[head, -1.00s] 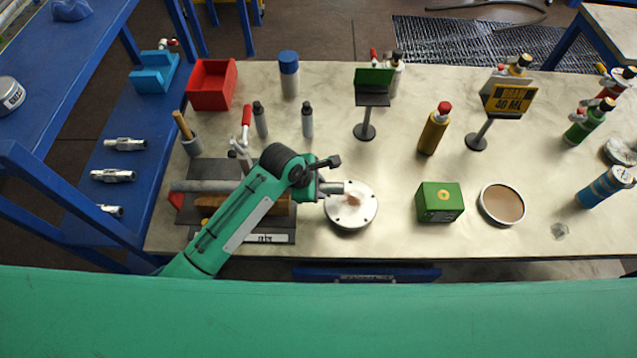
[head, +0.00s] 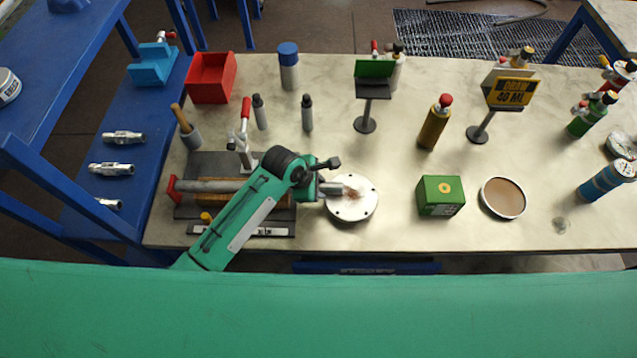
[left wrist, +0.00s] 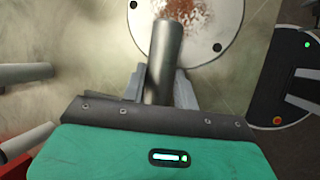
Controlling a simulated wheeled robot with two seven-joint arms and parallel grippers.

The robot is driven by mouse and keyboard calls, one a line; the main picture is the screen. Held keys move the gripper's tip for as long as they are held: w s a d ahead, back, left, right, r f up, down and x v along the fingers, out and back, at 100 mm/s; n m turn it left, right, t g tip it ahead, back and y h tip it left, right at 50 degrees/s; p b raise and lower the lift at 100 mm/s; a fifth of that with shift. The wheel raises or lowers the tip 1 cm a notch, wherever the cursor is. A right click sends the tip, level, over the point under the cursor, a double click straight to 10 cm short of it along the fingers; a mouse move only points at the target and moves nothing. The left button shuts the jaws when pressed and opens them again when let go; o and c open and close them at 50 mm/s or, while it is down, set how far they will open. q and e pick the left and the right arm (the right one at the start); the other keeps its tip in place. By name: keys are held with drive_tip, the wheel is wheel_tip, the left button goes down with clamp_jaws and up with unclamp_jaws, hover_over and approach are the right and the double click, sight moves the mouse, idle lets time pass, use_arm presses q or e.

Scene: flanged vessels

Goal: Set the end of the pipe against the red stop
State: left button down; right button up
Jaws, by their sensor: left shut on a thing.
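The grey pipe (head: 215,186) lies left to right over the dark fixture plate (head: 190,161), above a brown block. Its left end is at the red stop (head: 172,189) and looks to meet it, but a hairline gap cannot be ruled out. My left gripper (head: 318,188) is shut on the pipe near its right end. In the left wrist view the pipe (left wrist: 166,50) stands out between the fingers, over the white disc (left wrist: 220,42). My arm covers part of the pipe's middle. My right gripper does not show in the head view.
A toggle clamp with a red handle (head: 246,112) stands behind the pipe. Two grey bottles (head: 307,113) and a red bin (head: 211,78) are farther back. A green box (head: 440,196) stands right of the disc. A dark, green-lit part (left wrist: 280,75) at the wrist view's right is unclear.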

use_arm(q)
drive_tip(key=shift+f, duration=0.1)
idle(0.3)
drive_tip(key=shift+a+p, duration=0.2)
drive_tip(key=shift+p, duration=0.25)
drive_tip(key=c, duration=1)
unclamp_jaws()
drive_tip(key=shift+f, duration=0.1)
drive_tip(key=b+v, duration=0.1)
drive_tip(key=v, duration=1.3)
drive_tip(key=shift+b, duration=0.4)
